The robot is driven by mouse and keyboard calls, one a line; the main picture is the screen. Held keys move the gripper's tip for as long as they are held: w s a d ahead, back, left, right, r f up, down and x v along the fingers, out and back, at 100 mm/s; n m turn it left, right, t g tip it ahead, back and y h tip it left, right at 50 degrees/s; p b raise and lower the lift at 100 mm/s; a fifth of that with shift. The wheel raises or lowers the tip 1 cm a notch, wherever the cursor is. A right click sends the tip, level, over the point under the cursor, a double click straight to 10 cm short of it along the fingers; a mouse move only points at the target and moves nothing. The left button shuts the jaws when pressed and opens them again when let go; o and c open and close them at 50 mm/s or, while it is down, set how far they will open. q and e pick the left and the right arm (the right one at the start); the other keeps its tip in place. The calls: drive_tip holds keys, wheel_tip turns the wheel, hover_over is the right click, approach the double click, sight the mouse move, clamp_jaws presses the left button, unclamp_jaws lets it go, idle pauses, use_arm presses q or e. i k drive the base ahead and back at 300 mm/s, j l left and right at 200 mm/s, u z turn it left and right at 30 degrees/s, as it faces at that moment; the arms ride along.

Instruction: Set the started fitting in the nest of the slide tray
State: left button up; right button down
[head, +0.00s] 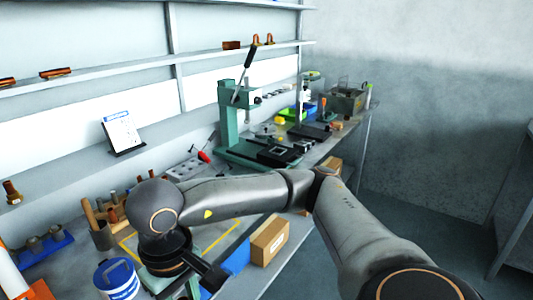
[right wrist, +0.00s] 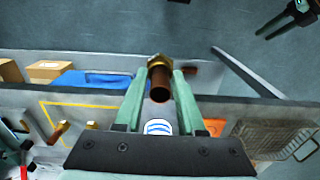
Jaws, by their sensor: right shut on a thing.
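The fitting (right wrist: 159,84), a copper tube with a brass nut at its far end, is held between the green fingers of my right gripper (right wrist: 158,76) in the right wrist view. The head view shows my right arm reaching left over the bench's front, its wrist hiding the fitting there. A dark plate with a square recess, which looks like the slide tray (head: 280,154), lies on the base of the green press, well to the right of and behind my right gripper. What looks like my left gripper (right wrist: 288,18) is at the top right of the right wrist view; its jaw state is unclear.
The green lever press (head: 228,117) stands mid-bench. A grey block with holes (head: 187,167) and a red-handled tool (head: 204,156) lie left of it. Near my wrist are a white-and-blue tub (head: 117,282), a cardboard box (head: 270,241) and a blue bin (head: 236,260). Shelves line the wall.

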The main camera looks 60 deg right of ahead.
sight(278, 152)
drive_tip(key=l+u, duration=0.1)
drive_tip(key=u, duration=0.95)
drive_tip(key=k+l, duration=0.15)
drive_tip(key=l, duration=0.35)
drive_tip(key=k+l, duration=0.15)
drive_tip(key=l, duration=0.4)
drive_tip(key=k+l, duration=0.15)
drive_tip(key=l, duration=0.35)
drive_tip(key=k+l, duration=0.15)
drive_tip(key=l, duration=0.35)
drive_tip(key=k+l, duration=0.15)
drive_tip(key=l, duration=0.4)
drive_tip(key=k+l, duration=0.15)
drive_tip(key=l, duration=0.35)
drive_tip(key=k+l, duration=0.15)
drive_tip(key=l, duration=0.35)
drive_tip(key=k+l, duration=0.15)
drive_tip(key=l, duration=0.4)
